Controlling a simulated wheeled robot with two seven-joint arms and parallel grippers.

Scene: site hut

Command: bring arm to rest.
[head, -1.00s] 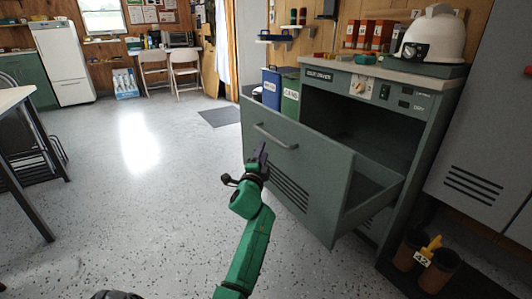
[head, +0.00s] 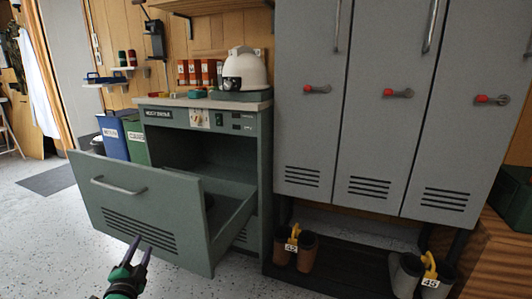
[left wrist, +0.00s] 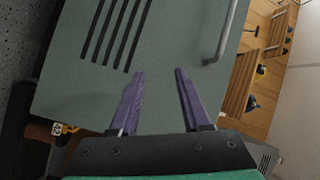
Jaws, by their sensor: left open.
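My left gripper (head: 141,246) is at the bottom left of the head view, in front of the lower part of the pulled-out drawer front (head: 155,200). Its two purple fingers are apart with nothing between them. In the left wrist view the open fingers (left wrist: 159,73) point at the grey-green panel (left wrist: 165,40). The panel's slots are at the upper left and the bar handle (left wrist: 222,30) is at the upper right, clear of the fingers. In the head view the drawer handle (head: 118,187) is free, above and left of the gripper. My right gripper is not in view.
Grey lockers (head: 370,100) stand right, above boots (head: 297,248). Speckled floor (head: 40,225) is open at left.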

